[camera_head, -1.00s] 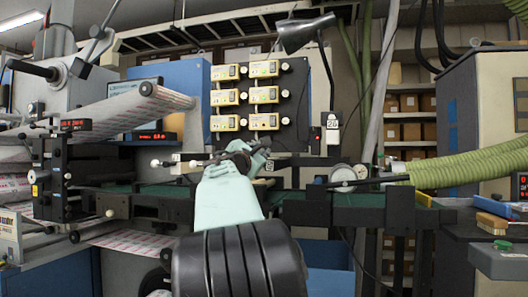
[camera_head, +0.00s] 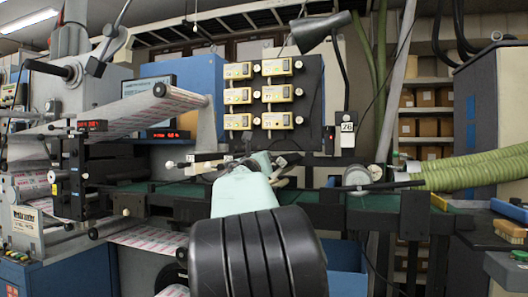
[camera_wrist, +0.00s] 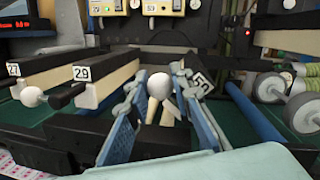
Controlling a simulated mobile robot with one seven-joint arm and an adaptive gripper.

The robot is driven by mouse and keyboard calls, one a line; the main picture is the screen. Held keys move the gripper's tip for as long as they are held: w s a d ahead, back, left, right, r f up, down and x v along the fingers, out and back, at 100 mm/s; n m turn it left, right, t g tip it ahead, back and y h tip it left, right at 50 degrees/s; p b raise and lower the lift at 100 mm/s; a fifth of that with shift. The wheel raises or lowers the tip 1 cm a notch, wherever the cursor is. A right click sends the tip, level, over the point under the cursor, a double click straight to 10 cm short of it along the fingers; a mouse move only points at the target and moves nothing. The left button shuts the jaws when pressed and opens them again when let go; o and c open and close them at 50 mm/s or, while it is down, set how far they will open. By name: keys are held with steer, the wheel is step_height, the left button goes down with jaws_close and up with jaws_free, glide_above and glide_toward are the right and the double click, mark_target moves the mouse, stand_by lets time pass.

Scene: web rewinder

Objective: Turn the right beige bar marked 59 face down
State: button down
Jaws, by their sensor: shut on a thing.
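In the wrist view, the two fingers of my gripper (camera_wrist: 158,108) are closed around the bar marked 59 (camera_wrist: 166,108). Its white ball knob (camera_wrist: 160,85) shows between the fingers and its beige part shows below. Its black-and-white number tag (camera_wrist: 201,82) is tilted beside the right finger; only part of the number reads clearly. The bar looks rolled over to one side, not flat face down. In the head view, my gripper (camera_head: 262,163) is at the dark rail, mostly hidden by my arm.
Beige bars marked 27 (camera_wrist: 14,70) and 29 (camera_wrist: 81,73) stand to the left. The panel of yellow-beige units (camera_head: 272,93) rises behind. A green hose (camera_head: 470,170) comes in from the right.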

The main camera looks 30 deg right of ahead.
steer(key=n+p, duration=0.1)
steer(key=f+n+p, duration=0.1)
steer(key=n, duration=0.1)
steer(key=n+y+p, duration=0.1)
steer(key=n, duration=0.1)
steer(key=shift+w+a+f, duration=0.25)
steer(key=shift+w+a, duration=0.1)
steer(key=shift+w, duration=0.05)
steer(key=f+n+p, duration=0.1)
steer(key=n+p, duration=0.2)
steer(key=shift+w+a+f+y, duration=0.1)
steer(key=shift+f+y, duration=0.3)
steer(key=shift+f+n+g, duration=0.15)
steer(key=shift+n+g, duration=0.15)
steer(key=c, duration=1.7)
jaws_free()
